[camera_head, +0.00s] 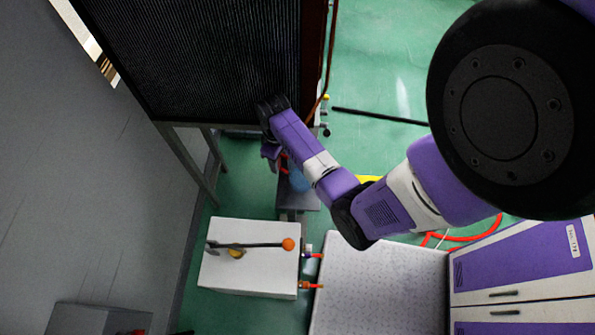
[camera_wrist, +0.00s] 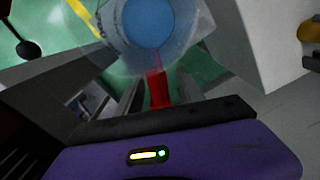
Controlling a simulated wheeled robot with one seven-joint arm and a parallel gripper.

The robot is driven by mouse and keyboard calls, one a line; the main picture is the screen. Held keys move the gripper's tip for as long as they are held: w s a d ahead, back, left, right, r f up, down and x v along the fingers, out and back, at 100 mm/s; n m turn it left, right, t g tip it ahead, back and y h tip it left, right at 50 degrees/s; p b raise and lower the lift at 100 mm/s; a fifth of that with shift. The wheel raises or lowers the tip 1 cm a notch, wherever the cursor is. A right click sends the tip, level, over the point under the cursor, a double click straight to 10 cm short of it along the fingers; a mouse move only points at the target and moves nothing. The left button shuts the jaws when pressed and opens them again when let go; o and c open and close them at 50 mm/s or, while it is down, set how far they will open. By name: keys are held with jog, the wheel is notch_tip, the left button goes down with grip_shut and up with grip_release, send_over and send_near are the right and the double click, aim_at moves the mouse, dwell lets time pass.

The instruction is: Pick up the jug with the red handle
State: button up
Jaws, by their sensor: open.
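The jug (camera_wrist: 150,25) is clear and pale, with a blue round middle, at the top of the wrist view. Its red handle (camera_wrist: 157,88) points down the picture toward the dark edge of my gripper (camera_wrist: 160,122). In the head view the jug (camera_head: 299,180) is a small bluish shape, partly hidden behind my arm, on a grey stand. The red handle (camera_head: 284,163) shows beside it. My gripper (camera_head: 271,152) is open, close to the handle side of the jug.
A large dark ribbed panel (camera_head: 220,55) on a metal frame rises close to my gripper. A white box (camera_head: 235,275) with a black lever and orange knob stands in front of the stand. A grey wall (camera_head: 70,190) is at left. Green floor (camera_head: 375,75) is mostly open at upper right.

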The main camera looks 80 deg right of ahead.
grip_shut()
jog(key=shift+r, duration=0.1)
dwell(1.2)
